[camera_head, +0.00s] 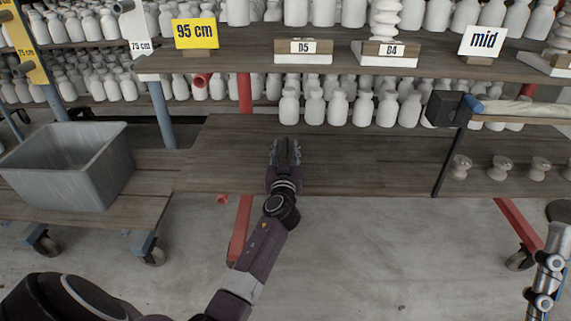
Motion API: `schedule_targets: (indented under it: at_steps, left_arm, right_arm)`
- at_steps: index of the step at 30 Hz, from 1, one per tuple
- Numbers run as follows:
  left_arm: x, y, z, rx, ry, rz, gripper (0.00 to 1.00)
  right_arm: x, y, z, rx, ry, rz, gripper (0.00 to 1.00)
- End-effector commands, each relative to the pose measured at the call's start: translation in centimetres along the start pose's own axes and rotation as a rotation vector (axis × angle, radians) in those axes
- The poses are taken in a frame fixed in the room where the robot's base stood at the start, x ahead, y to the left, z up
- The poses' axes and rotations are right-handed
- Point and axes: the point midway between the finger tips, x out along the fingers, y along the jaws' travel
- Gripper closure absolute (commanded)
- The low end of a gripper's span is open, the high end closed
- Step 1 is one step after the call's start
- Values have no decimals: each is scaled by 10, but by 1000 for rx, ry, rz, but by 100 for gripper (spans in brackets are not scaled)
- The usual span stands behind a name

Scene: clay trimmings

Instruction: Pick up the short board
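I cannot single out a separate short board with certainty. The dark wooden plank surface (220,150) of the middle shelf lies bare around my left gripper (286,147). The gripper points away from me above this shelf, in front of a row of white bottles. Its fingers are seen from behind and above, so the gap between them is unclear. I see no object clearly held in it. My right gripper cannot be made out; only what seems to be part of my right arm shows at the right edge.
A grey bin (70,165) stands on a wheeled wooden cart at left. White bottles (315,106) line the shelf behind. Labelled blocks D5 (303,58) and D4 (385,61) sit on the upper shelf. Small pale knobs (502,167) stand at right. The shelf front is clear.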

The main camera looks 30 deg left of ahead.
Motion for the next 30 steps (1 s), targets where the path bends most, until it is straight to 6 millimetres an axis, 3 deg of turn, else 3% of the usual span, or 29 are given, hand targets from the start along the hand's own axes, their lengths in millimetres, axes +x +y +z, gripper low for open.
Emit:
schedule_targets:
  at_steps: [2,11,30]
  left_arm:
    - [0,0,0,0,0,0,68]
    - [0,0,0,0,0,0,100]
    - [0,0,-3,0,5,1,100]
  right_arm:
    - [0,0,0,0,0,0,63]
    - [0,0,0,0,-1,0,63]
    - [0,0,0,0,-1,0,63]
